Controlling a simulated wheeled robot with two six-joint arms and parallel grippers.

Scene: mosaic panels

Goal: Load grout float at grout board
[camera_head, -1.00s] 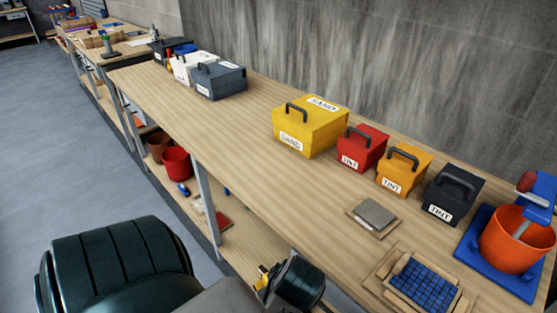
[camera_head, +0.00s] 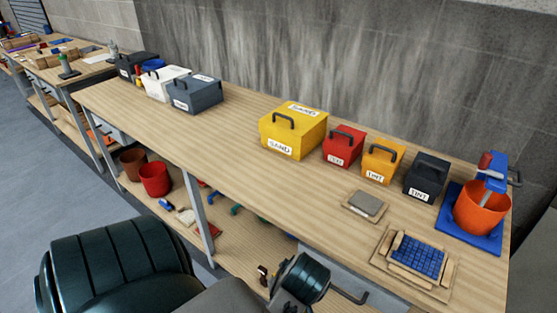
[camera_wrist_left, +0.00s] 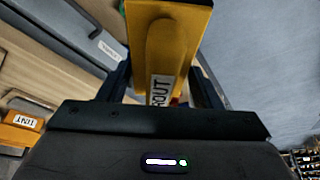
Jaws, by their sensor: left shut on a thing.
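In the left wrist view my left gripper (camera_wrist_left: 160,92) is shut on a yellow-orange tool (camera_wrist_left: 168,40), apparently the grout float. Its label reads "...ROUT", and the first letter is hidden. The tool is held clear of the bench, with floor behind it. In the head view my left arm fills the bottom, and I cannot make out the float there. A small grey square slab on a thin wooden board (camera_head: 367,204), perhaps the grout board, lies on the bench. A wood-framed panel of blue tiles (camera_head: 420,257) lies nearer. My right gripper is not in view.
Yellow SAND box (camera_head: 292,130), red (camera_head: 343,146), orange (camera_head: 382,160) and black (camera_head: 426,177) handled boxes line the wall side. An orange bucket (camera_head: 482,210) stands on a blue base at the right. The bench middle (camera_head: 210,140) is clear.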

